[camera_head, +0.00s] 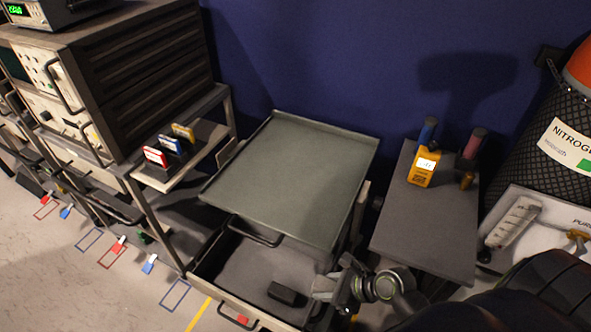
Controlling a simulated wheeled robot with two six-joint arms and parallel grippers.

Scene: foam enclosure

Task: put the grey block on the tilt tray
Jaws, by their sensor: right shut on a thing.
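The grey block (285,293), dark in this light, is at the right part of an open drawer (213,254). My right gripper (314,289) comes in from the lower right and is shut on the block's right end. I cannot tell whether the block touches the drawer floor. The tilt tray (290,170) is a broad grey-green tray with a low rim, above and behind the drawer. Its surface is bare and looks tilted. My left gripper is not in view.
A side table (412,230) at the right bears a yellow device (424,166) and blue and red handled items. A nitrogen tank (545,130) stands at far right. At left, a rack shelf (175,180) holds several coloured tags. Floor shows coloured outlines.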

